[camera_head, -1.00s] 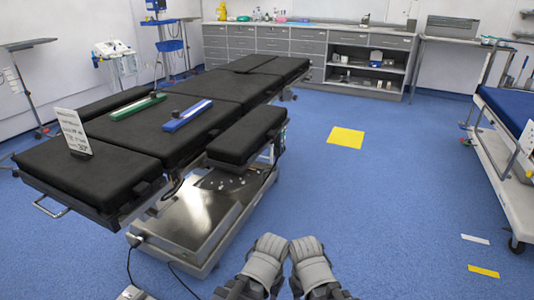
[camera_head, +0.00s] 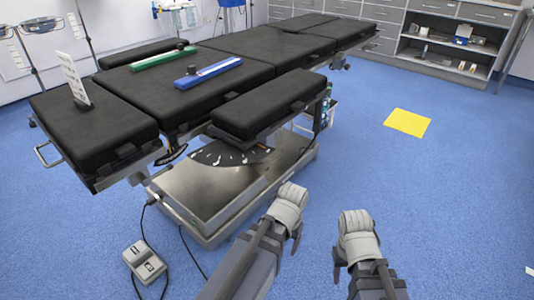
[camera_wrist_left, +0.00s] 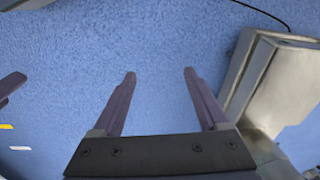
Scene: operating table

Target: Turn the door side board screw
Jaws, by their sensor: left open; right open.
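The black-padded operating table (camera_head: 250,40) stands at left and centre in the head view. A black padded side board (camera_head: 270,104) juts from its near right side, and another board (camera_head: 140,53) lies along the far side. I cannot make out a screw on either board. My left gripper (camera_head: 284,232) is over the floor, right of the metal table base; in the left wrist view (camera_wrist_left: 159,74) its fingers are apart with nothing between them. My right gripper (camera_head: 357,262) is open and empty over bare floor, farther right. Both are apart from the boards.
A foot pedal (camera_head: 144,261) and cables lie on the floor. Floor around the yellow square (camera_head: 408,122) is clear.

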